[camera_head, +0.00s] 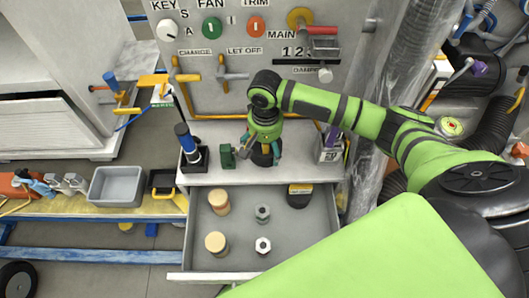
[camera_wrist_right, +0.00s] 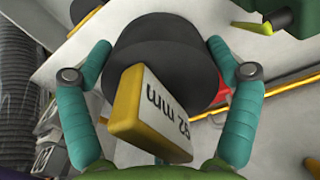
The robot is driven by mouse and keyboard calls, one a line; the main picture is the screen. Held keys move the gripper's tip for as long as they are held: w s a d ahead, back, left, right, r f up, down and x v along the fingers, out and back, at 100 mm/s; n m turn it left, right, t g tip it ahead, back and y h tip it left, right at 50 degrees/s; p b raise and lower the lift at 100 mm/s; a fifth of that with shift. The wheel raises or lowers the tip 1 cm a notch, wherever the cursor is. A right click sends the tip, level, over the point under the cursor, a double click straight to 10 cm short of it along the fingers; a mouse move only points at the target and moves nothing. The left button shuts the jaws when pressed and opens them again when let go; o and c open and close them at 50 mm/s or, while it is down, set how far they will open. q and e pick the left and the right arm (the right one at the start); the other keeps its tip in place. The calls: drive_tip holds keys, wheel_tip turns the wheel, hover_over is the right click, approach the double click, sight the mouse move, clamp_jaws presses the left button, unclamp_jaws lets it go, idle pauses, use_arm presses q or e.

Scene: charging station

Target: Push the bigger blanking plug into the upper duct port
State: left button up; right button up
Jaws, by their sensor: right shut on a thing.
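My right gripper (camera_head: 264,154) is shut on a black round plug (camera_wrist_right: 160,55), which fills the middle of the right wrist view between the two teal fingers (camera_wrist_right: 165,80). The plug carries a yellow-edged tag (camera_wrist_right: 150,112) with "mm" lettering that reads upside down. In the head view the gripper points down over the white shelf, and the held plug is mostly hidden under it. Another black plug with a yellow tag (camera_head: 299,195) is in the open drawer. I cannot make out the upper duct port in either view. My left gripper is not in view.
The open drawer (camera_head: 186,240) also holds two wooden pegs and two metal nuts. A green block (camera_head: 228,156) stands close left of my gripper, and a dark stand (camera_head: 190,150) further left. A panel with knobs (camera_head: 240,60) rises behind. A plastic-wrapped column (camera_head: 375,130) is at right.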

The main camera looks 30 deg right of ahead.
sight(264, 154)
drive_tip(key=shift+w+f, duration=0.15)
drive_tip(key=shift+w, duration=0.05)
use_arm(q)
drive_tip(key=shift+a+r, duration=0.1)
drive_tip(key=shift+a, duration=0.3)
use_arm(e)
drive_tip(key=shift+f, duration=1.95)
drive_tip(key=shift+f, duration=0.1)
drive_tip(key=o, duration=1)
